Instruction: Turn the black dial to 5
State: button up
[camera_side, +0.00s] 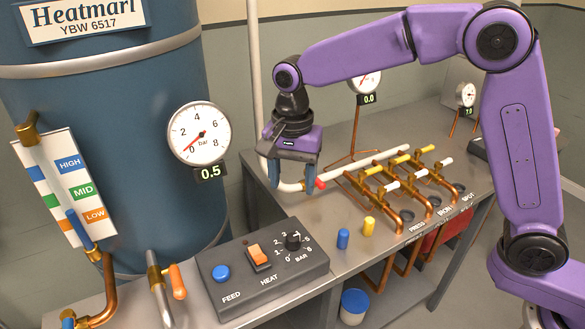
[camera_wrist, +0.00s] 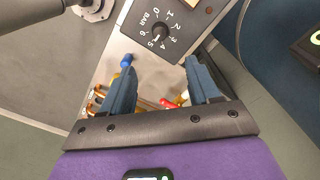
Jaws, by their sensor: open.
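The black dial (camera_side: 293,241) sits at the right end of a dark grey control box, with numbers 0 to 6 and BAR printed around it. It also shows in the wrist view (camera_wrist: 160,32), just beyond the fingertips; I cannot surely read which number it points to. My gripper (camera_side: 292,180) is open and empty, pointing down, above and behind the box in the side view. In the wrist view, the two blue fingers (camera_wrist: 160,72) are wide apart, with the dial ahead of the gap between them. Nothing touches the dial.
The control box (camera_side: 225,296) also has a blue FEED button (camera_side: 221,273) and an orange HEAT switch (camera_side: 258,254). The tank gauge (camera_side: 199,134) shows 0.5. Blue and yellow caps (camera_side: 369,226) stand right of the box. Copper pipes with valves (camera_side: 400,185) and a red-handled pipe (camera_side: 319,184) lie behind.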

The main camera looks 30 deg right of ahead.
notch_tip(320, 180, up, 2)
dwell(0.6)
jog(key=s+d+f+n, duration=0.1)
jog(key=s+d+n, duration=0.9)
jog(key=s, duration=0.4)
jog(key=s+d+f+n, duration=0.2)
jog(key=s+d+n, duration=0.9)
jog(key=s, duration=0.4)
jog(key=shift+d+f+n, duration=0.2)
jog(key=shift+d+n, duration=0.1)
jog(key=shift+d, duration=0.05)
